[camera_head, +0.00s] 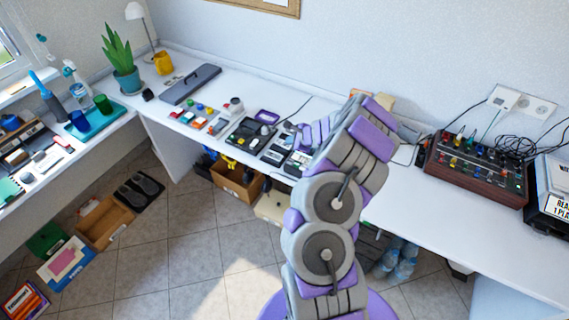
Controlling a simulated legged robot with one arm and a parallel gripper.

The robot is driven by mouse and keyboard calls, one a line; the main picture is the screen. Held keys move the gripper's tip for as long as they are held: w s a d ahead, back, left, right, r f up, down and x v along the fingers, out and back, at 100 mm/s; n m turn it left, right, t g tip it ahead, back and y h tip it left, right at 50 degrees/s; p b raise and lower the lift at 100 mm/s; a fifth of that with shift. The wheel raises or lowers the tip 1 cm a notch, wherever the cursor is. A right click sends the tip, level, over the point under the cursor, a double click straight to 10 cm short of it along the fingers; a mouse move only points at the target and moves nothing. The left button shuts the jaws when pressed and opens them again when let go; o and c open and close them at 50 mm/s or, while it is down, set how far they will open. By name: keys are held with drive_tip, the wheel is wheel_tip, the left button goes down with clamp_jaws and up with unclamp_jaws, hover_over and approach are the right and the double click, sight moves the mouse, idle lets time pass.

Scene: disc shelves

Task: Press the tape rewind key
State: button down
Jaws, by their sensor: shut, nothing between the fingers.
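Several small dark and grey devices lie on the long white desk, left of my arm. One is a dark device with light parts (277,151); another, with pale keys or panels (298,161), is partly behind my arm. Either could be the tape player; the rewind key is too small to make out. My gripper (297,137), at the end of my purple and grey arm, is shut and empty above or beside these devices. My arm partly hides it, and I cannot tell whether it touches anything.
A black tray-like device (250,134), coloured blocks (200,109) and a long grey case (190,84) lie further left on the desk. A wooden mixer with knobs (478,165) stands right, near loose cables.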

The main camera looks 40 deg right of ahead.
sight(292, 163)
drive_tip(key=f+b, duration=0.2)
drive_tip(key=f, duration=0.1)
drive_tip(key=f+b, duration=0.5)
drive_tip(key=shift+d+f, duration=0.35)
drive_tip(key=shift+d, duration=0.05)
drive_tip(key=shift+a, duration=0.1)
drive_tip(key=shift+a, duration=0.1)
idle(0.5)
drive_tip(key=shift+f, duration=0.2)
idle(1.2)
drive_tip(key=shift+f, duration=0.2)
